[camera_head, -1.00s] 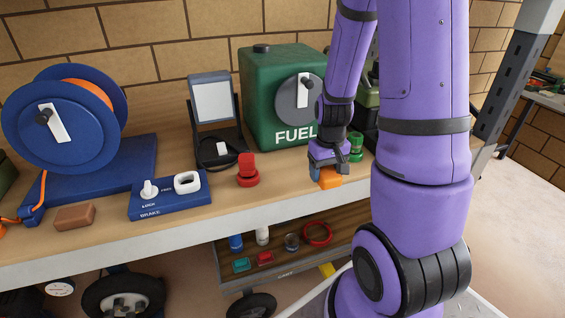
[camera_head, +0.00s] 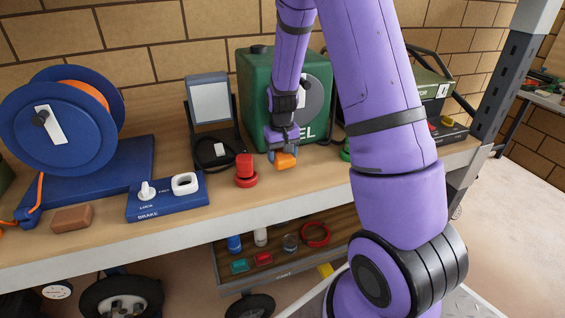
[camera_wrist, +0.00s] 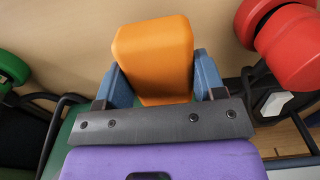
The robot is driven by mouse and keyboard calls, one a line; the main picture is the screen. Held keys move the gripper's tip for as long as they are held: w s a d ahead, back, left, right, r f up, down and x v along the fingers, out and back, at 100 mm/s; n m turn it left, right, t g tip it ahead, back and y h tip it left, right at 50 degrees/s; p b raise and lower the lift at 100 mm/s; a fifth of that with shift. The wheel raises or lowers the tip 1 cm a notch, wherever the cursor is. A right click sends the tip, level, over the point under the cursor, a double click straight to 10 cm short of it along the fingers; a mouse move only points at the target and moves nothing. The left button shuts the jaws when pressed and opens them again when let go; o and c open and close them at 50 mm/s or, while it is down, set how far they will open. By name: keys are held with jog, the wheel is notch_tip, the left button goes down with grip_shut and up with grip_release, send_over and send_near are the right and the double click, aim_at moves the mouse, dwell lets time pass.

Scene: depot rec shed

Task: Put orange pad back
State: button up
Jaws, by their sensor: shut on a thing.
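The orange pad (camera_head: 286,160) is a small rounded block, held by my gripper (camera_head: 283,150) in front of the green fuel can. In the wrist view the orange pad (camera_wrist: 153,55) sits between the two blue fingers of my gripper (camera_wrist: 155,80), which are shut on its sides. I cannot tell whether the pad touches the bench top or hangs just above it. The brown block (camera_head: 72,218) lies at the front left of the bench. The blue brake panel (camera_head: 165,196) stands to the right of the brown block.
A red knob (camera_head: 246,172) stands just left of my gripper; it also shows in the wrist view (camera_wrist: 285,40). The fuel can (camera_head: 258,90), a tilted screen stand (camera_head: 213,120) and a blue reel (camera_head: 60,120) stand behind. A cart (camera_head: 222,271) with small items is below.

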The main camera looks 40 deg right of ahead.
aim_at(282, 153)
jog(key=shift+s+f, duration=0.1)
jog(key=shift+f, duration=1.45)
jog(key=shift+f, duration=0.15)
jog(key=o, duration=0.9)
jog(key=shift+c, duration=0.2)
notch_tip(282, 153, up, 12)
jog(key=shift+r, duration=0.2)
jog(key=s+a+r+n+t, duration=0.1)
jog(key=s+a+r+t, duration=0.1)
jog(key=s+a+r, duration=0.55)
jog(key=s+a+r+n+t, duration=0.1)
jog(key=s+a+r+t, duration=0.15)
jog(key=s+r, duration=0.9)
jog(key=s+a+r+n, duration=0.1)
jog(key=s+a+r, duration=0.1)
jog(key=s, duration=0.5)
jog(key=shift+s+a+t, duration=0.2)
jog(key=shift+a+t, duration=0.15)
jog(key=shift+a, duration=0.15)
